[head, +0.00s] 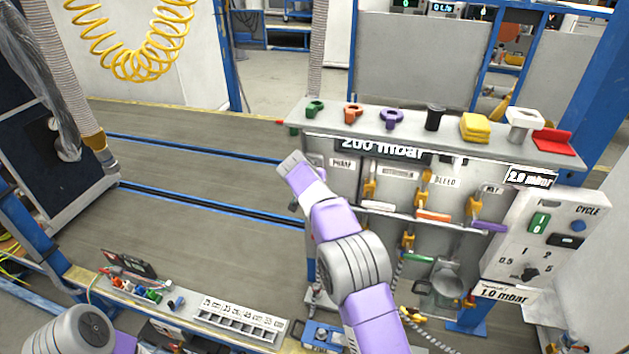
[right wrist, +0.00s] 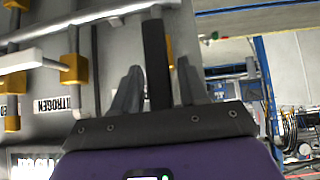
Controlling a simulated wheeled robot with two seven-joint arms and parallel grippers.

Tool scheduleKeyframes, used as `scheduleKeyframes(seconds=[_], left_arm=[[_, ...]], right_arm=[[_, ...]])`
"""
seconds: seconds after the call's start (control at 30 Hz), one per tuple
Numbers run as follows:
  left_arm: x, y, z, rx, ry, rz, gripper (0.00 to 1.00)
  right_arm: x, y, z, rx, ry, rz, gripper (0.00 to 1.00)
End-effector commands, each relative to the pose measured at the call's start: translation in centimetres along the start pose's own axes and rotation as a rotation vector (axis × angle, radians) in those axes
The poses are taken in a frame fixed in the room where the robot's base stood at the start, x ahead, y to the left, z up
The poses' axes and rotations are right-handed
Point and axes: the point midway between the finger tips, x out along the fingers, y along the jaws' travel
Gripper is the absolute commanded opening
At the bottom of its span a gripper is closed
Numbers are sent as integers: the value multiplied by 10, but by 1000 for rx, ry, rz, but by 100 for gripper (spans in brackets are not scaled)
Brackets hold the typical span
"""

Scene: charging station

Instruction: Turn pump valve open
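The valve panel (head: 385,195) stands right of centre in the head view, with yellow valve bodies and white (head: 378,207), orange (head: 433,216) and purple (head: 489,227) handles. Contact with the bar is unclear. The NITROGEN label (right wrist: 56,103) is left of the fingers. My left gripper is out of view.
A shelf (head: 400,135) above the panel holds several coloured parts, including a black cylinder (head: 434,117) and yellow block (head: 475,127). A control box (head: 545,235) is at right. A sorting tray (head: 235,318) is at front. Floor left of the panel is clear.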

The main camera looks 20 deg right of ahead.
Motion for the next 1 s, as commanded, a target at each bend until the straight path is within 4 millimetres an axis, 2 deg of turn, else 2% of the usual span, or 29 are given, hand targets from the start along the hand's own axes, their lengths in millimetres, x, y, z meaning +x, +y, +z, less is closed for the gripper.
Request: scheduleKeyframes(seconds=[0.37, 0.8, 1.0], left_arm=[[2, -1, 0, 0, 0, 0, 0], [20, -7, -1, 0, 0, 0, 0], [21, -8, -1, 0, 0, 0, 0]], right_arm=[[-4, -1, 0, 2, 0, -2, 51], [-67, -1, 1, 0, 0, -2, 51], [-76, 0, 0, 1, -1, 0, 51]])
